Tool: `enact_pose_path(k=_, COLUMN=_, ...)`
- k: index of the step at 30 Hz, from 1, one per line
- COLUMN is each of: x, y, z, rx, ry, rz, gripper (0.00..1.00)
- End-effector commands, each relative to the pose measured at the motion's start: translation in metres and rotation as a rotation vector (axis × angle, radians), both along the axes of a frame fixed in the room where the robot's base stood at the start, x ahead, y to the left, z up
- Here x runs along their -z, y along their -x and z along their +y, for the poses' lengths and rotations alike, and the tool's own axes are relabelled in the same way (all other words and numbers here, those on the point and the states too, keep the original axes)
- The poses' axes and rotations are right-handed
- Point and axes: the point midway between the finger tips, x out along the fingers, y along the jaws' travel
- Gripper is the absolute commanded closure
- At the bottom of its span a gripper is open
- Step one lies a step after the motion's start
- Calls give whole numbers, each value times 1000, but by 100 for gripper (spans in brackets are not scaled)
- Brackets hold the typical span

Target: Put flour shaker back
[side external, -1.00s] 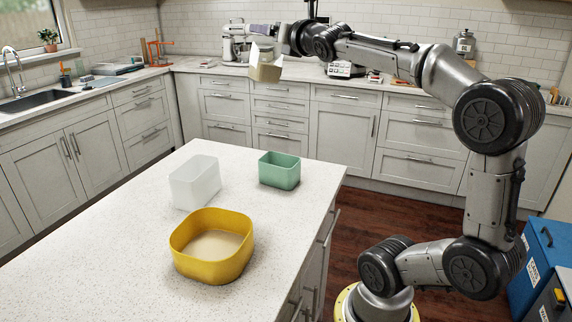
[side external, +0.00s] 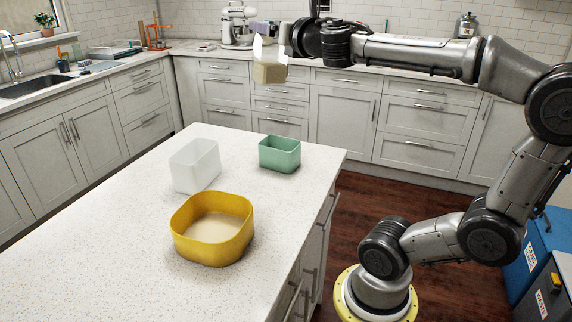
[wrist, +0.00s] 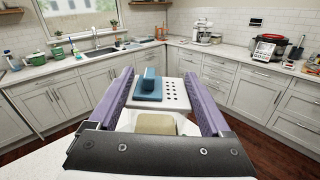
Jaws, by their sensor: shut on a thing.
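The flour shaker (side external: 269,72) is a clear box with tan flour in its lower part. In the side view it hangs in the air above and behind the green bin, close to upright. My gripper (wrist: 157,78) is shut on it, with a purple finger on each side. The wrist view shows the shaker's white lid (wrist: 174,92) with dark holes and a blue piece on top. The far finger is partly hidden in the side view.
The island counter (side external: 110,235) holds a clear white bin (side external: 193,168), a green bin (side external: 280,155) and a yellow bowl (side external: 212,250) with flour inside. Free counter lies left of and in front of the bins. A stand mixer (side external: 238,25) stands on the back counter.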

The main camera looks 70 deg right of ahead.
Motion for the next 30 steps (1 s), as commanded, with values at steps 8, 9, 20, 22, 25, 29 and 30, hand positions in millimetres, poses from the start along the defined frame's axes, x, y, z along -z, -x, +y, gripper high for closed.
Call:
enact_pose_path(k=8, x=-14, y=15, z=7, rx=45, ry=21, rz=14, gripper=100)
enact_pose_path(k=9, x=-16, y=17, z=7, rx=51, ry=22, rz=15, gripper=100)
enact_pose_path(k=20, x=-31, y=33, z=13, rx=90, ry=43, rz=41, gripper=100)
enact_pose_path(k=22, x=-18, y=33, z=13, rx=92, ry=46, rz=46, gripper=100)
enact_pose_path(k=25, x=-1, y=33, z=13, rx=91, ry=49, rz=47, gripper=100)
enact_pose_path(k=29, x=23, y=33, z=13, rx=89, ry=54, rz=52, gripper=100)
enact_pose_path(k=30, x=33, y=33, z=13, rx=91, ry=57, rz=56, gripper=100)
